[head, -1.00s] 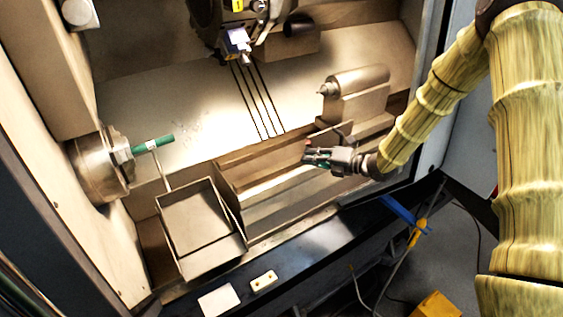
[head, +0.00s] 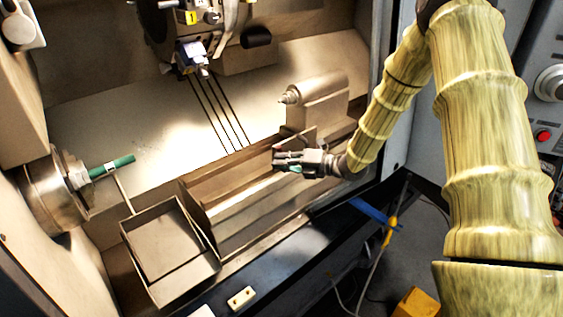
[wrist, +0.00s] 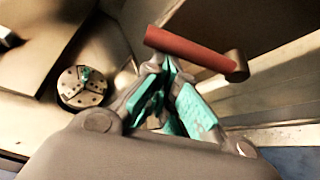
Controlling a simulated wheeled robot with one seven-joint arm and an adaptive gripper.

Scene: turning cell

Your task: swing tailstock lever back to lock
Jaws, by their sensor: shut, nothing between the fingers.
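The tailstock (head: 325,98) stands at the right inside the machine, its pointed nose facing left. In the wrist view, its lever has a red-brown handle (wrist: 185,49) ending in a grey knob (wrist: 235,67) at the right. My gripper (head: 277,160) is in front of and below the tailstock. In the wrist view, my gripper (wrist: 167,66) has its green-padded fingertips together, close beside the handle, with nothing between them. I cannot tell whether they touch the handle. The lever is tiny and mostly hidden in the head view.
A chuck (head: 55,190) holding a green bar (head: 110,166) is at the left; the chuck also shows in the wrist view (wrist: 82,97). A tray (head: 165,285) stands below it. The tool turret (head: 190,55) hangs above.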

